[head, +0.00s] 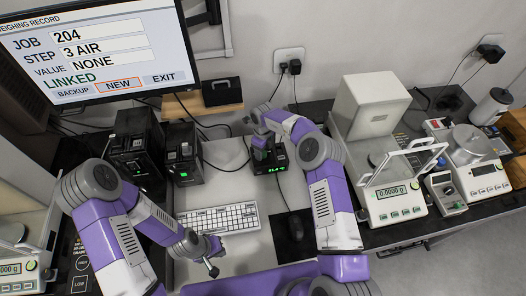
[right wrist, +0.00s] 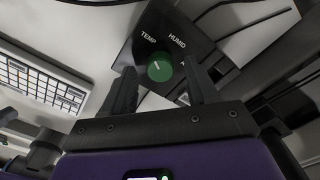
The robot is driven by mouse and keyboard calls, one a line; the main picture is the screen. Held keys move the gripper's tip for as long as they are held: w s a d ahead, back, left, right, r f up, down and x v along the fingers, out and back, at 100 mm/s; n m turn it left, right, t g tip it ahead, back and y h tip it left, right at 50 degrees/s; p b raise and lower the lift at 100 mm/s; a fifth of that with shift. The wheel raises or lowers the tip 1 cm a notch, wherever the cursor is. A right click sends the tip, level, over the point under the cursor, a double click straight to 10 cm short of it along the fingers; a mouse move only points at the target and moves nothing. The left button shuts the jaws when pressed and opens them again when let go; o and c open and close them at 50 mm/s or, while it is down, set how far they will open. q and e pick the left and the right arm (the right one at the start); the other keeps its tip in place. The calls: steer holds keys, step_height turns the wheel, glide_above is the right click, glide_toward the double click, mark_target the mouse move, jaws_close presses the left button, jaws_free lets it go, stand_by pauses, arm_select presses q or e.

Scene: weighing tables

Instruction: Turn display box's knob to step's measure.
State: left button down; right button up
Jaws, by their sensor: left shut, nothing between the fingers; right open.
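The monitor (head: 95,50) reads JOB 204, STEP 3 AIR, VALUE NONE, LINKED. The display box (head: 284,160) is a small black box on the desk with green digits too small to read. It shows in the right wrist view (right wrist: 150,27) with a green knob (right wrist: 159,68) and the labels TEMP and HUMID; a third label is mostly hidden by a finger. A pale mark shows on the knob; its exact direction is unclear. My right gripper (right wrist: 160,80) is open, its fingers either side of the knob, contact unclear. My left gripper (head: 211,264) is shut and empty in front of the keyboard.
The white keyboard (head: 218,219) lies left of the display box, and a dark mouse (head: 296,228) on a black mat lies in front of it. Black boxes (head: 183,152) stand to the left. A balance (head: 388,204) with an open frame stands to the right.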

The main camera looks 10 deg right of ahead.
steer(key=shift+f, duration=0.55)
steer(key=c, duration=1)
steer(key=shift+c, duration=0.2)
